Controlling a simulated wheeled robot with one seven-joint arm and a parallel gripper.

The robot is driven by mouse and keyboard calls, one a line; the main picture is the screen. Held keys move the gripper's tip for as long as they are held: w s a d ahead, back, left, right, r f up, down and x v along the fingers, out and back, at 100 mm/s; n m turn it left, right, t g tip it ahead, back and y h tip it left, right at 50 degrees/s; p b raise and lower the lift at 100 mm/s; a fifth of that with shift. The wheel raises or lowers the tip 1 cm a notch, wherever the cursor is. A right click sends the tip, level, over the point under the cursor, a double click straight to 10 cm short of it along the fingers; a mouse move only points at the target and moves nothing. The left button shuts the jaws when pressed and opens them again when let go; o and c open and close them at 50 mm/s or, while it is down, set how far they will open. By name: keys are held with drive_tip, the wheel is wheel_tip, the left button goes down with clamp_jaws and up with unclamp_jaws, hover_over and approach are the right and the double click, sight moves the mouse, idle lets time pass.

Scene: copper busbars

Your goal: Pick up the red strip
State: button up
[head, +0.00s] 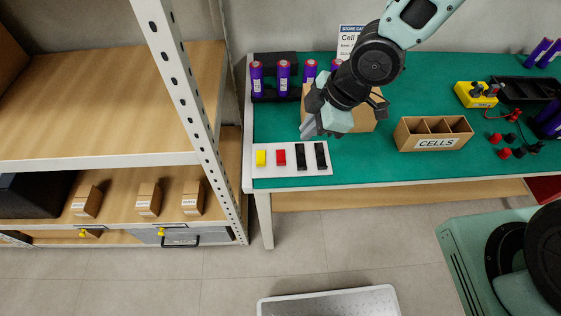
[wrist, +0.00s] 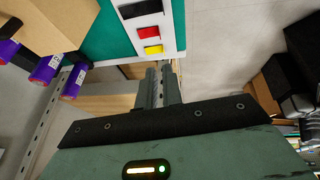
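The red strip (head: 281,157) lies on a white board (head: 290,172) at the near left corner of the green table. A yellow strip (head: 261,158) is to its left and two black strips (head: 311,156) are to its right. The red strip also shows in the wrist view (wrist: 149,33), between the yellow strip (wrist: 153,49) and a black one. My gripper (head: 309,129) hangs above the table, just behind and to the right of the red strip and apart from it. Its fingers (wrist: 158,88) look close together with nothing between them.
A cardboard box (head: 367,122) stands under my arm, partly hidden. The CELLS box (head: 434,135) is to the right. Purple cells (head: 284,76) stand in a black holder behind. A shelf post (head: 188,95) rises left of the table. The table front between board and CELLS box is clear.

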drive_tip(key=b, duration=0.2)
approach(280, 163)
drive_tip(key=shift+a+x, duration=0.25)
drive_tip(key=shift+x, duration=0.9)
drive_tip(key=shift+d+p+x, duration=0.2)
drive_tip(key=shift+p+x, duration=0.25)
drive_tip(key=shift+x, duration=2.4)
drive_tip(key=shift+w, duration=0.1)
clamp_jaws()
